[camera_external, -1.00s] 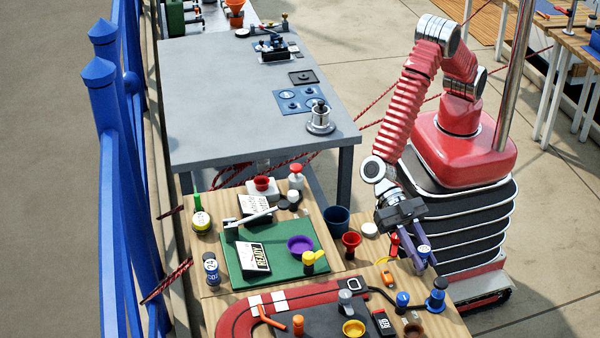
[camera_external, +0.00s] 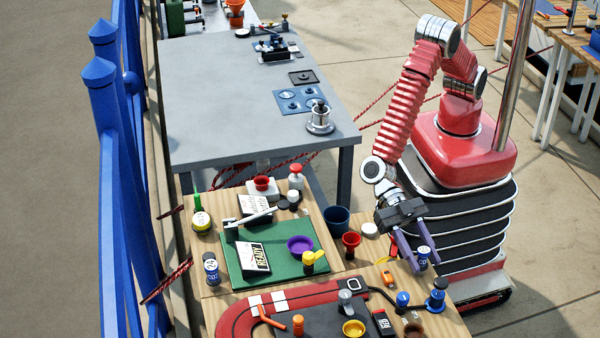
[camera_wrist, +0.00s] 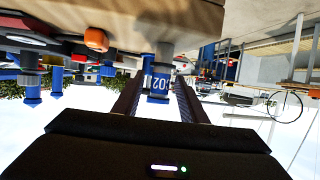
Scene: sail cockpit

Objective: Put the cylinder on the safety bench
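A small blue cylinder (camera_external: 423,258) with a pale label stands at the right side of the wooden bench (camera_external: 330,205). It also shows in the wrist view (camera_wrist: 159,84), upside down, with "CO2"-like lettering. My gripper (camera_external: 414,258) is above the bench's right edge, fingers pointing down. Its purple fingers are spread, and in the wrist view the cylinder appears between the fingertips. I cannot tell whether they touch it. A similar dark blue cylinder (camera_external: 211,268) stands at the bench's left edge. No marking identifies the safety bench; a grey bench (camera_external: 235,105) stands behind.
Close to my gripper are a red funnel-like cup (camera_external: 351,242), an orange object (camera_external: 387,279), a blue knob (camera_external: 402,299) and a blue stand (camera_external: 436,297). A green mat (camera_external: 285,266) holds a purple bowl (camera_external: 300,244). The grey bench's left part is clear.

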